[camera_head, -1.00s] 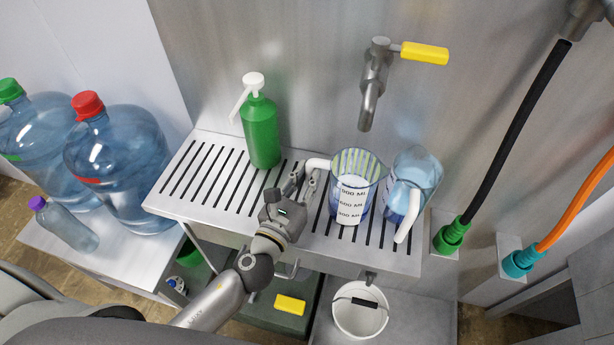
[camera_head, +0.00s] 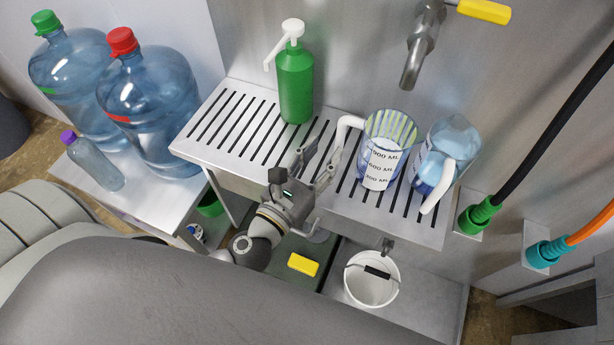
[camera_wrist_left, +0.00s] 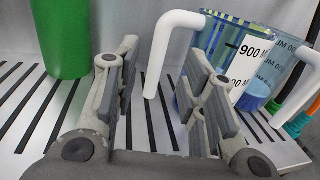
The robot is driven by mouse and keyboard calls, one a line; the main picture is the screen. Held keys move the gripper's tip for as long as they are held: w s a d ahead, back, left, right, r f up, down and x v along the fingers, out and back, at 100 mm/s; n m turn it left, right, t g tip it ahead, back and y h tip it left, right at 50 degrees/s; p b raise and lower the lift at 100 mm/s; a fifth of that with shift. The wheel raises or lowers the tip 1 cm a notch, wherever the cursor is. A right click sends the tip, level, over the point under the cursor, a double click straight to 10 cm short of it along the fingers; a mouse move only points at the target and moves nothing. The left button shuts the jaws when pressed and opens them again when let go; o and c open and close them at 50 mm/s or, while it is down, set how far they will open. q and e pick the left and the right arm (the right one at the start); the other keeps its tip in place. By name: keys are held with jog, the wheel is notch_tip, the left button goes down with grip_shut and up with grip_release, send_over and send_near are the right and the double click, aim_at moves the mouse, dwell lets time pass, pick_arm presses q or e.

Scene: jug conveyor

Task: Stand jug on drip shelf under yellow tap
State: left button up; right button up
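A clear measuring jug (camera_head: 384,160) with a white label and a white handle stands upright on the slotted drip shelf (camera_head: 232,160). The yellow-handled tap (camera_head: 420,50) is on the wall above, its spout ending above and slightly right of the jug in the head view. My left gripper (camera_head: 316,164) is open and empty at the shelf's front edge, left of the jug and apart from its handle. My right gripper is not in view.
A second, bluish jug (camera_head: 446,150) with a white handle stands close on the right. A green pump bottle (camera_head: 295,85) stands at the shelf's back left. A white bucket (camera_head: 371,282) is below the shelf. The shelf's left part is bare.

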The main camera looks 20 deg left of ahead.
pick_arm(q)
jog(key=s, duration=0.1)
jog(key=s+b, duration=0.1)
jog(key=s, duration=0.1)
jog(key=shift+s+a+f+b, duration=0.2)
jog(key=shift+s+a+b, duration=0.1)
jog(key=shift+s, duration=0.1)
jog(key=shift+s+a+r+b, duration=0.1)
jog(key=shift+s+r+b, duration=0.15)
jog(key=shift+s, duration=0.45)
